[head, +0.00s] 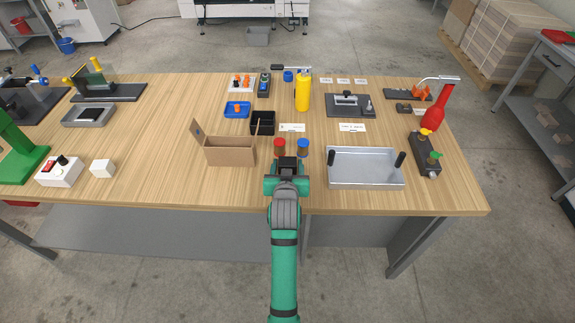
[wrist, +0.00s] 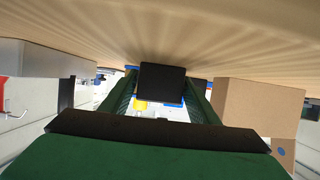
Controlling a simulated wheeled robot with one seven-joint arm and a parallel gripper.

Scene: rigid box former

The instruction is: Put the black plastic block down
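The black plastic block (wrist: 162,83) sits between the two green fingers of my gripper in the wrist view, and the fingers appear closed on its sides. In the head view my gripper (head: 287,172) is over the front middle of the wooden table, with the dark block (head: 287,162) at its far end. It is between the open cardboard box and the metal tray, just in front of a red and a blue cylinder. I cannot tell whether the block touches the tabletop.
The cardboard box (head: 230,152) stands left of my gripper and the metal tray (head: 366,168) right of it. The red cylinder (head: 279,147) and blue cylinder (head: 303,148) stand close behind. A black bin (head: 262,123) is farther back.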

